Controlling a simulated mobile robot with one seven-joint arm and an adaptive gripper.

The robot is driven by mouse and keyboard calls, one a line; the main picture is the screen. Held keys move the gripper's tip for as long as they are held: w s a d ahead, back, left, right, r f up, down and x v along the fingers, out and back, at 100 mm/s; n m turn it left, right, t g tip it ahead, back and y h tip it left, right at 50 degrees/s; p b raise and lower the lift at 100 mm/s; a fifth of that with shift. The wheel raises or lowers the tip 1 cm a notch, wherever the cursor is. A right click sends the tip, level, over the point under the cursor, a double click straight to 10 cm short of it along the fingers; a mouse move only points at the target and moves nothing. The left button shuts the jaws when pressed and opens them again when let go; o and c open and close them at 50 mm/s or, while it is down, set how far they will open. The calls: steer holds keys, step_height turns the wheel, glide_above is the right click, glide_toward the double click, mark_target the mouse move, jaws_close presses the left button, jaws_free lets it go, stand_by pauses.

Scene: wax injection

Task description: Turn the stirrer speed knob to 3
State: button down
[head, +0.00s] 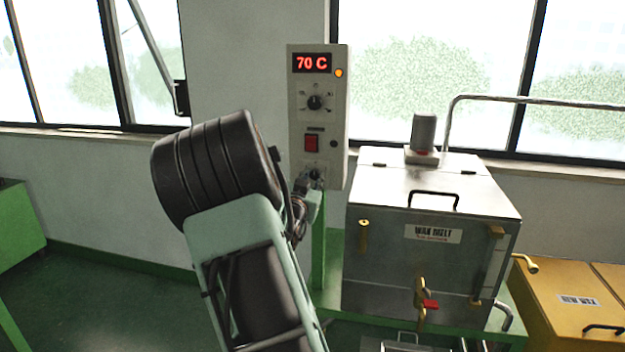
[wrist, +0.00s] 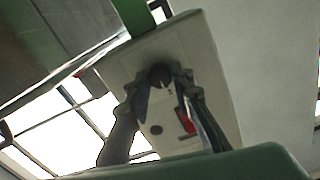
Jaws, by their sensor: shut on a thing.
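The control panel (head: 332,112) is an upright grey box with a red 70 C display (head: 312,63), an upper black knob (head: 315,102) and a red rocker switch (head: 312,143). The lower knob (head: 314,175) near its bottom is the one at my gripper (head: 308,190). In the wrist view the panel (wrist: 196,50) looks tilted, and the dark lower knob (wrist: 160,75) sits between the fingertips of my gripper (wrist: 162,78). The fingers are shut on that knob. Its pointer and scale marks are too small or covered to read.
A yellow cabinet (head: 570,310) is at the far right. Open floor (head: 100,285) lies to the left.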

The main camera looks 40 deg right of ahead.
steer(key=shift+f+b, duration=0.1)
steer(key=shift+b, duration=0.35)
steer(key=m+b, duration=0.2)
steer(key=b, duration=0.1)
steer(key=shift+f, duration=0.25)
steer(key=m+b, duration=0.2)
steer(key=b, duration=0.2)
steer(key=m+b, duration=0.4)
steer(key=b, duration=0.2)
steer(key=shift+m, duration=0.3)
steer(key=shift+r+m+b, duration=0.3)
steer(key=shift+m+b, duration=1.05)
steer(key=shift+m, duration=0.05)
steer(key=c, duration=1.7)
jaws_free()
